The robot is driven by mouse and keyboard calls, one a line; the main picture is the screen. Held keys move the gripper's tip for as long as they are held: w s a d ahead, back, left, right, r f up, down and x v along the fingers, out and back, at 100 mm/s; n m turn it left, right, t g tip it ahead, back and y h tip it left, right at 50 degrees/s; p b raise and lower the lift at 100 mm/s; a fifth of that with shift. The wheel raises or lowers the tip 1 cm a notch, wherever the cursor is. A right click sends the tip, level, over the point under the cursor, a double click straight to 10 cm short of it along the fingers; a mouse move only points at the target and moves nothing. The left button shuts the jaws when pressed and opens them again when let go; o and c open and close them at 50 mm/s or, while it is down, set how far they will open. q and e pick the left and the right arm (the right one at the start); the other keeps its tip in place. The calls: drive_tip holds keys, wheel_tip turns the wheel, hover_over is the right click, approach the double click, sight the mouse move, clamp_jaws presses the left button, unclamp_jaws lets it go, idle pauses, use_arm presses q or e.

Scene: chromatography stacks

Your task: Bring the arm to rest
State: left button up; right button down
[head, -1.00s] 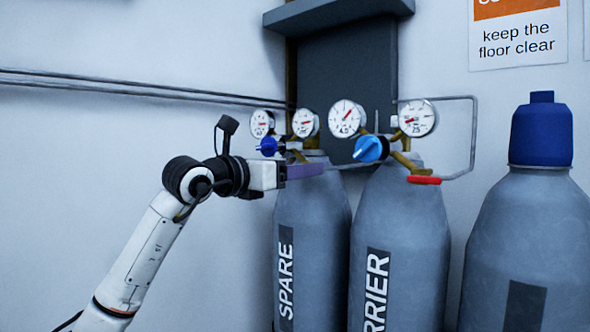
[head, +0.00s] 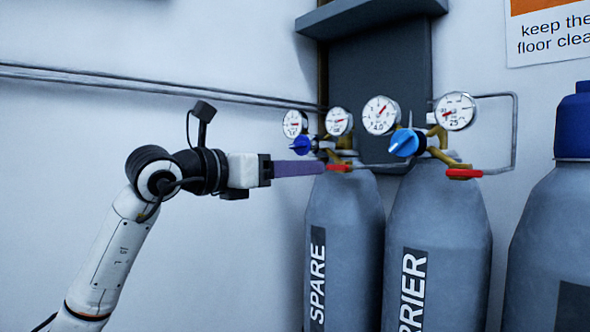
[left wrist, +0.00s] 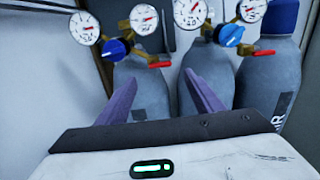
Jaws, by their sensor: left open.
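My left gripper (head: 322,168) comes in from the left in the head view, its purple fingers level and pointing at the SPARE cylinder's valve. In the left wrist view the two purple fingers (left wrist: 158,88) are spread apart with nothing between them. The SPARE cylinder (head: 345,220) stands just beyond the fingertips, with a blue regulator knob (head: 301,145) and a red valve handle (head: 339,168) at its top. The fingertips overlap the red handle's left end in the head view; the wrist view shows them short of it. My right gripper is in neither view.
The CARRIER cylinder (head: 440,225) stands right of SPARE, with a blue knob (head: 404,142) and red handle (head: 464,174). A blue-capped cylinder (head: 550,240) is at the far right. Pipes (head: 150,88) run along the wall. Open space lies left of my arm.

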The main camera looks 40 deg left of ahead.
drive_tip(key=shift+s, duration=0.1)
